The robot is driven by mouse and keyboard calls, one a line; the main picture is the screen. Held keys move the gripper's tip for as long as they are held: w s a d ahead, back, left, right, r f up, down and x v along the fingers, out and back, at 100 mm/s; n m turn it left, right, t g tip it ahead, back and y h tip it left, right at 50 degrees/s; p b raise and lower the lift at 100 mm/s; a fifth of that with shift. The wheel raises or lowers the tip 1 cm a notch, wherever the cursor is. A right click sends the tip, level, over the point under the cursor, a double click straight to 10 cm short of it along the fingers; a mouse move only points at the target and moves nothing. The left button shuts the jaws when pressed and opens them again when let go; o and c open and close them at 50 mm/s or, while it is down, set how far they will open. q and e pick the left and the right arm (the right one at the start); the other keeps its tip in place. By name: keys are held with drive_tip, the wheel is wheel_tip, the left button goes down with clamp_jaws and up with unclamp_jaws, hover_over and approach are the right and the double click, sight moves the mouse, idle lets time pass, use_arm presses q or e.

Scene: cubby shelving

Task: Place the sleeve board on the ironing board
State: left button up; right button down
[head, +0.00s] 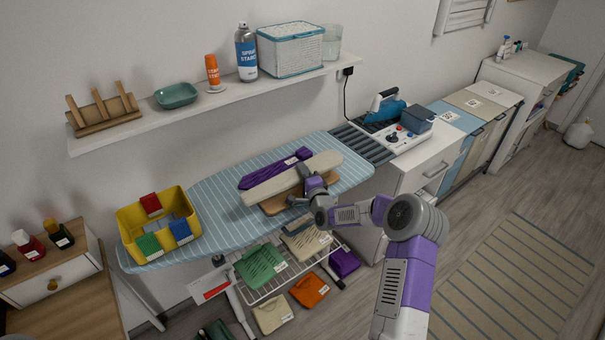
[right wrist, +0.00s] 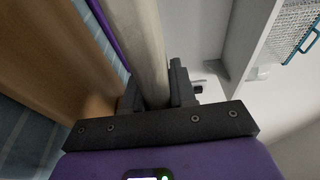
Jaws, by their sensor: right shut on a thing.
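The sleeve board has a long cream padded top (head: 270,187) and a wooden base (head: 273,206). It lies over the right half of the blue striped ironing board (head: 220,195). I cannot tell whether the base touches the ironing board. My right gripper (head: 311,181) is shut on the cream top near its middle. In the right wrist view the cream top (right wrist: 146,40) runs between the two dark fingers (right wrist: 157,90), with the wooden base (right wrist: 50,50) to its left. My left gripper is not in view.
A yellow bin (head: 128,222) with small coloured items stands at the ironing board's left end. A wall shelf (head: 205,101) with bottles and a basket (head: 290,50) hangs above. The iron (head: 385,105) stands at the right.

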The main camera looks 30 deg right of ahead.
drive_tip(key=shift+r, duration=0.2)
drive_tip(key=shift+f, duration=0.15)
drive_tip(key=c, duration=1.3)
unclamp_jaws()
drive_tip(key=shift+f, duration=0.2)
drive_tip(key=o, duration=0.4)
drive_tip(key=shift+r, duration=0.1)
drive_tip(key=shift+r, duration=0.1)
drive_tip(key=shift+s, duration=0.25)
drive_tip(key=s, duration=0.3)
drive_tip(key=s+a, duration=0.1)
drive_tip(key=s, duration=0.3)
drive_tip(key=s+a, duration=0.1)
drive_tip(key=s, duration=0.3)
drive_tip(key=shift+s+p, duration=0.2)
drive_tip(key=shift+p, duration=0.2)
